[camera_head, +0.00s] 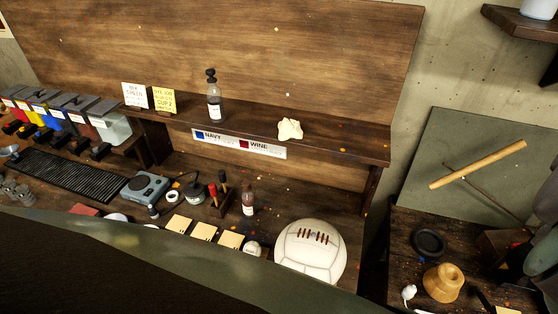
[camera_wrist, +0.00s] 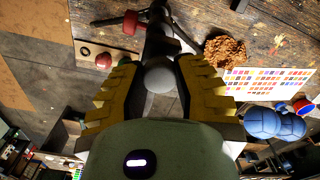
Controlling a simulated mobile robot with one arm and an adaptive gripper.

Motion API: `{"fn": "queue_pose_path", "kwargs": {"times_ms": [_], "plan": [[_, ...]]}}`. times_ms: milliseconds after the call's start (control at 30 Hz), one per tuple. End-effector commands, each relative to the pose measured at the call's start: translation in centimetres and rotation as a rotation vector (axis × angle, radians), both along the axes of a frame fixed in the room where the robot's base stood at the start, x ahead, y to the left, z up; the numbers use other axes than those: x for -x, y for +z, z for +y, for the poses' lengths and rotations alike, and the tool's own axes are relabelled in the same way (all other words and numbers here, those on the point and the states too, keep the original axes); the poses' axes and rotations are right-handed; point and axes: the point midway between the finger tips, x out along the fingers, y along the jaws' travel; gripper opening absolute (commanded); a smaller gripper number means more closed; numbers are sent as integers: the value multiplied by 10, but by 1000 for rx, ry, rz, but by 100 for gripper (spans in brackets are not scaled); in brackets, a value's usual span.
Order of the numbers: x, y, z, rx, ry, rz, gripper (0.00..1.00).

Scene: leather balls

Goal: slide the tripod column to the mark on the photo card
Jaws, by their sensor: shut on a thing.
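In the wrist view my gripper (camera_wrist: 159,76), with yellow ribbed fingers, is shut around a dark upright column (camera_wrist: 160,42) that looks like the tripod column. A pale grey ball end (camera_wrist: 157,77) shows between the fingers. Dark thin legs (camera_wrist: 108,20) spread from the column over the wooden table. The fingers hide where they touch it. I cannot make out a photo card or its mark for certain in either view. My gripper does not show clearly in the head view.
The head view shows a white laced ball (camera_head: 311,252) on a bench with bottles and a shelf (camera_head: 345,142).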

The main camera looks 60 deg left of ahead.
Motion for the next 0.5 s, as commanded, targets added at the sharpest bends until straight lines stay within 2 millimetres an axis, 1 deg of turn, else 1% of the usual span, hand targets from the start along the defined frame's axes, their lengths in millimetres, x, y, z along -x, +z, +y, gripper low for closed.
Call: {"fn": "queue_pose_path", "kwargs": {"times_ms": [33,167,300,500], "plan": [[-1,16,1,1,4,2,0],[-2,47,1,6,4,2,0],[-3,64,-4,18,2,2,0],[-1,80,-2,9,2,1,0]]}}
